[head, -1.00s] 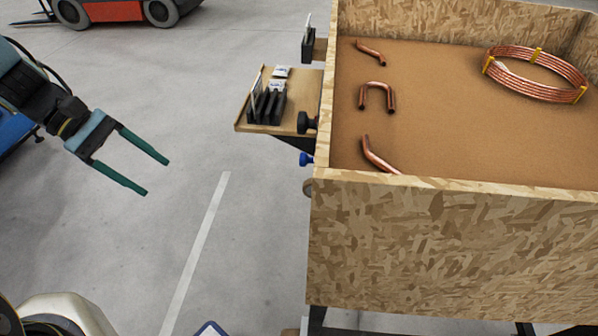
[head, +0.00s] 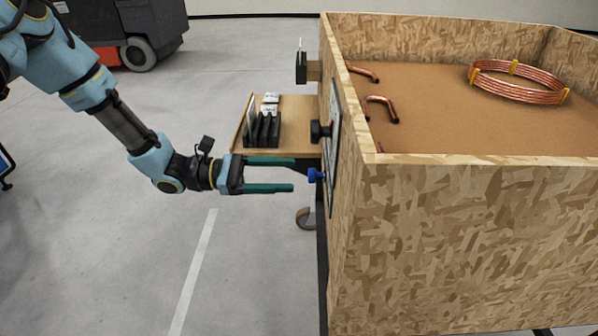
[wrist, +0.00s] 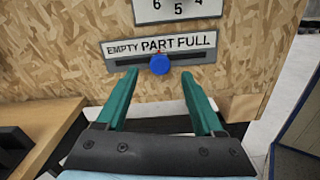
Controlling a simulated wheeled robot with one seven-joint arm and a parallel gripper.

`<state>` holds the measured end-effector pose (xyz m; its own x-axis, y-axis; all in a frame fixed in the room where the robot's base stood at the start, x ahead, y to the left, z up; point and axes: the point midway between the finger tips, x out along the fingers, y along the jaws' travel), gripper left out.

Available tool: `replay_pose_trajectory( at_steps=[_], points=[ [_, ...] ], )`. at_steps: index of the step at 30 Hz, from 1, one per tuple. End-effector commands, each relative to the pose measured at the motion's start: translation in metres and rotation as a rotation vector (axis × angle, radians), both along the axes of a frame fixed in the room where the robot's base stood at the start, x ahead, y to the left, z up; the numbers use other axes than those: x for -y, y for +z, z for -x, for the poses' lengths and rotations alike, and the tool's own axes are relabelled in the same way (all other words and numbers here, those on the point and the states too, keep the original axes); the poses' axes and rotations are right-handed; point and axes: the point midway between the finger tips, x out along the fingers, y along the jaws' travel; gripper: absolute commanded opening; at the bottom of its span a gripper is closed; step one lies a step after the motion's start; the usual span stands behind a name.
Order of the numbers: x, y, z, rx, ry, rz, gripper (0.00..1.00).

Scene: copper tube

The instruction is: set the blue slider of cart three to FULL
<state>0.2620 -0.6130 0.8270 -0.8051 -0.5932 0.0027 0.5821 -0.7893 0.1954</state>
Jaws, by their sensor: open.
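The blue slider knob (wrist: 160,64) shows in the wrist view on a dark slot plate labelled EMPTY, PART, FULL (wrist: 160,46). The knob sits under PART, near the middle of the slot. In the head view the blue knob (head: 315,175) sticks out from the left side of the wooden cart (head: 460,240). My gripper (head: 293,176) is open and empty, its fingers pointing at the knob. In the wrist view the gripper's fingertips (wrist: 160,72) lie on either side of the knob, apart from it.
A white dial plate (wrist: 178,8) is above the label. Copper tubes and a coil (head: 518,82) lie inside the cart.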

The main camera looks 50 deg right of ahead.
Motion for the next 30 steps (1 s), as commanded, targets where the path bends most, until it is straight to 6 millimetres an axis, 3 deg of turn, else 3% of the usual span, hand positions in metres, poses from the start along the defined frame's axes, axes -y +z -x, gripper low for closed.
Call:
replay_pose_trajectory(
  at_steps=[8, 19, 30],
  points=[
    [0.021, 0.001, 0.028, 0.002, -0.001, 0.0, 0.69],
    [0.024, 0.0, 0.032, 0.002, 0.0, 0.0, 0.69],
    [0.023, 0.0, 0.031, 0.002, 0.0, 0.0, 0.28]
  ],
)
